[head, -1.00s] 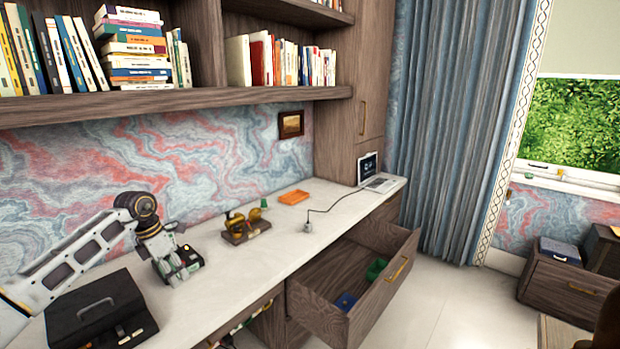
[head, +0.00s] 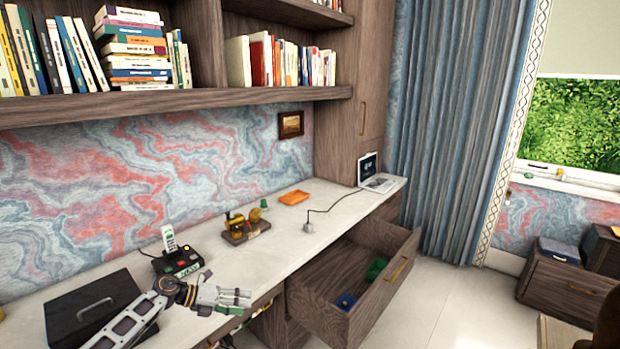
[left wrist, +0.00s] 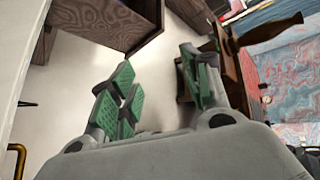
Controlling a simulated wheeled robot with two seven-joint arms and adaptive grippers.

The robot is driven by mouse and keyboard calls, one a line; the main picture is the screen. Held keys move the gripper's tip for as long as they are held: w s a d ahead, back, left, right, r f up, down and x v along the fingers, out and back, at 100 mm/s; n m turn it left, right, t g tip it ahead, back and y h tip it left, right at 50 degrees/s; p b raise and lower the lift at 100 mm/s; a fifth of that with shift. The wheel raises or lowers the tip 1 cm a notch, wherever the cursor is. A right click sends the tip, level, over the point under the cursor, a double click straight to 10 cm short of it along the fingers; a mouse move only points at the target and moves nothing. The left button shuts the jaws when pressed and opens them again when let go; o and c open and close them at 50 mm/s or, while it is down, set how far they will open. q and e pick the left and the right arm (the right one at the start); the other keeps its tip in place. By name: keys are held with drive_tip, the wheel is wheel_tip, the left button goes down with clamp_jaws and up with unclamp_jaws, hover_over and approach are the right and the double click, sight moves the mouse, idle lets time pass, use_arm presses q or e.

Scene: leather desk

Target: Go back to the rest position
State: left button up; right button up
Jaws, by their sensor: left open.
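My left gripper (head: 226,299) is in the lower left of the head view, in front of the desk's front edge, pointing right. It is open and empty. In the left wrist view its green-padded fingers (left wrist: 158,95) are spread with only floor and furniture behind them. My right gripper is not in view. A black device with coloured buttons and an upright white piece (head: 178,262) stands on the desk, behind the left gripper and apart from it.
A black box with a handle (head: 92,308) lies at the desk's left, close to my left arm. An open drawer (head: 340,285) juts out on the right, holding blue and green items. A laptop (head: 375,180) and orange item (head: 294,197) lie farther back.

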use_arm(q)
drive_tip(key=s+a+f+n+t+y, duration=0.1)
drive_tip(key=s+f+n+t+y, duration=0.15)
drive_tip(key=f+n, duration=0.5)
drive_tip(key=s+a+f+n+t+y, duration=0.1)
drive_tip(key=s+a+f+n+t, duration=0.3)
drive_tip(key=f, duration=0.7)
drive_tip(key=s+d+f+n+t+y, duration=0.1)
drive_tip(key=f+n+y, duration=0.1)
drive_tip(key=f+n, duration=0.65)
drive_tip(key=s+a+f+n+y, duration=0.2)
drive_tip(key=s+f+n+y, duration=0.15)
drive_tip(key=s+f, duration=0.65)
drive_tip(key=s+a+f+n+g+y, duration=0.1)
drive_tip(key=s+f+n+g, duration=0.15)
drive_tip(key=s+f, duration=0.5)
drive_tip(key=s+f+n+g+y, duration=0.15)
drive_tip(key=s+f+n, duration=0.3)
drive_tip(key=s, duration=0.55)
drive_tip(key=s+d+f+n+g, duration=0.1)
drive_tip(key=s+f+n+g, duration=0.1)
drive_tip(key=s, duration=1.1)
drive_tip(key=s+d+f+n+g, duration=0.2)
drive_tip(key=s+f+g, duration=0.2)
drive_tip(key=s, duration=0.8)
drive_tip(key=shift+s+f, duration=0.4)
drive_tip(key=shift+f, duration=0.45)
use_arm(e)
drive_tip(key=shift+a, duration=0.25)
